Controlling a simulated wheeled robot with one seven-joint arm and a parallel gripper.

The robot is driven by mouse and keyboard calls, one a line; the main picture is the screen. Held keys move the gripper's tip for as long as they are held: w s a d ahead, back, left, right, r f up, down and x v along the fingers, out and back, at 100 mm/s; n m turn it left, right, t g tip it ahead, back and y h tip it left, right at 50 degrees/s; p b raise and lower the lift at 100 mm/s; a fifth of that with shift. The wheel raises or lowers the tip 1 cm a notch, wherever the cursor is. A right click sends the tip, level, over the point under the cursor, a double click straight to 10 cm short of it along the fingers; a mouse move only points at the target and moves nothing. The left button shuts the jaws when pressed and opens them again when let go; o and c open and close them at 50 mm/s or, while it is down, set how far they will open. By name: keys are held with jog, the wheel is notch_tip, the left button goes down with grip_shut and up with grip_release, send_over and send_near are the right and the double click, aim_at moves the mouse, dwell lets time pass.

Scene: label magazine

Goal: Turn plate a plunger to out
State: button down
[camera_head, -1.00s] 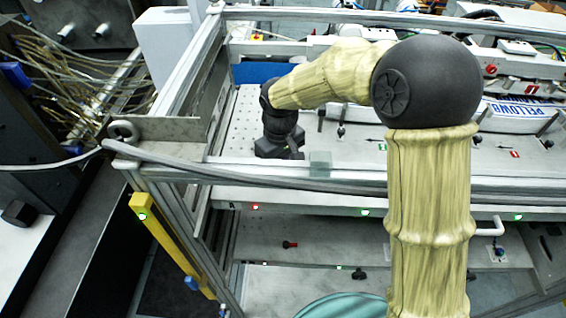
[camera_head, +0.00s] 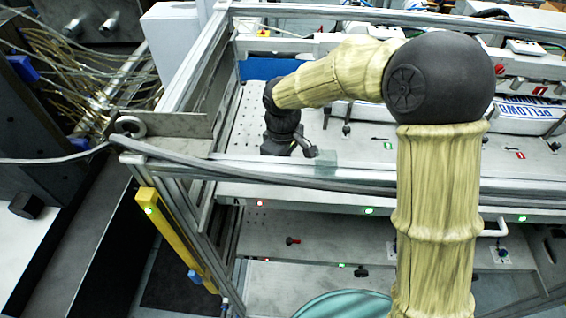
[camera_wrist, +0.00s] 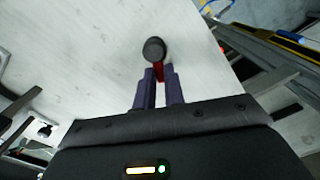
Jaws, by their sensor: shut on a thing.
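A plunger (camera_wrist: 154,49) with a round black knob and a red part below it stands over a pale plate (camera_wrist: 100,60) in the wrist view. My gripper (camera_wrist: 160,78) has its two purple fingers close together on the plunger's red part, below the knob. In the head view my gripper (camera_head: 280,147) is low over the left end of the upper plate (camera_head: 240,125). A short grey lever with a dark tip (camera_head: 311,151) shows just right of it; I cannot tell whether this is the held plunger. The fingertips are hidden there.
A metal rail (camera_head: 340,172) runs in front of the upper plate. Another black knob (camera_head: 346,130) stands to the right on it, with green (camera_head: 388,146) and red (camera_head: 520,155) markers beyond.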

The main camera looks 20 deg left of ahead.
jog(key=c, duration=1.5)
grip_release()
jog(key=shift+r, duration=0.15)
notch_tip(320, 180, up, 17)
jog(key=b, duration=0.3)
jog(key=shift+r, duration=0.1)
